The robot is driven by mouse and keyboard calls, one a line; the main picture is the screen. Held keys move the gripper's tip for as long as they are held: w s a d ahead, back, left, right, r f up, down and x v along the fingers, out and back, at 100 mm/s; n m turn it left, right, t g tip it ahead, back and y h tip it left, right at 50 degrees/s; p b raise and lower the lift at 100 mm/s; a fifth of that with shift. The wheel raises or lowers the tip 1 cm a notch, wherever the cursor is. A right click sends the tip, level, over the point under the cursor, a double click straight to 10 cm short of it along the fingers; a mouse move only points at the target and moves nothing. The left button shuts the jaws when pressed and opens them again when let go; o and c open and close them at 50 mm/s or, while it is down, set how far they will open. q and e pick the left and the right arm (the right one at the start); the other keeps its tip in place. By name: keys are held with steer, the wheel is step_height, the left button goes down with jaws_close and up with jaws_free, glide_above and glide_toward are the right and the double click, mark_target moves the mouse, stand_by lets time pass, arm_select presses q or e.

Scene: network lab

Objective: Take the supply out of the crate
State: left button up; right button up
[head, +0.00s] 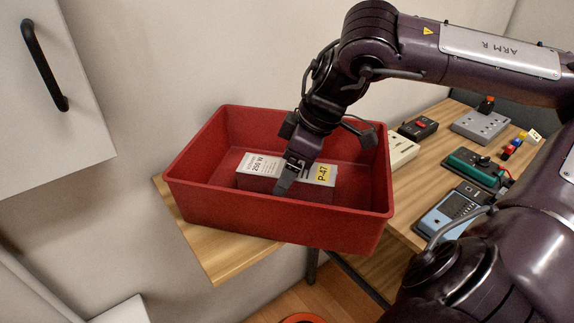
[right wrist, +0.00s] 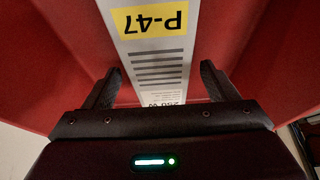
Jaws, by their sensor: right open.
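The red crate (head: 275,225) stands on the wooden table in the head view, and its red inside fills much of the right wrist view (right wrist: 60,60). The supply (head: 262,166), a box with a white label reading 250 W and a yellow P-47 sticker, lies in the crate. Its label also shows in the right wrist view (right wrist: 155,55). My right gripper (head: 284,186) reaches down into the crate over the supply. In the right wrist view its open fingers (right wrist: 160,88) stand on either side of the label, with gaps showing. My left gripper is out of view.
Several devices stand on the table right of the crate: a white box (head: 402,150), a black one (head: 418,128), a grey one (head: 480,126), a green one (head: 473,167) and a blue meter (head: 453,212). A wall cabinet (head: 50,90) hangs at upper left.

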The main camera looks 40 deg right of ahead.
steer(key=shift+w+a+f, duration=0.1)
steer(key=shift+w+f, duration=0.15)
steer(key=shift+f, duration=0.45)
steer(key=c, duration=1.6)
steer(key=shift+r, duration=0.1)
jaws_close()
steer(key=shift+w+r, duration=0.1)
steer(key=shift+r, duration=0.1)
